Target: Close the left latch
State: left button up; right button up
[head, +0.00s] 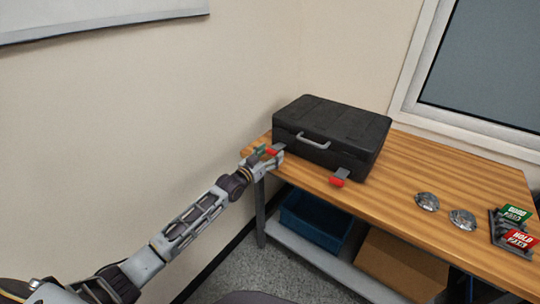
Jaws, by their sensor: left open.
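A black hard case (335,128) lies closed on the wooden table, with a grey handle (313,141) on its front. The left latch (273,152), with a red tab, is at the case's front left and is partly hidden by my left gripper. The right latch (338,180), a grey plate with a red tab, sticks out from the front right. My left gripper (269,157) is open at the left latch, its fingertips close around or beside the red tab. I cannot tell whether they touch it. My right gripper is out of view.
The wooden table (400,188) is clear in front of the case. Two round metal parts (427,201) and a rack of red and green cards (514,235) are at the right. A blue bin (315,220) and a cardboard box (400,266) stand on the shelf below.

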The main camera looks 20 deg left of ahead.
pick_arm(q)
jog(key=shift+c, duration=0.3)
jog(key=c, duration=1.4)
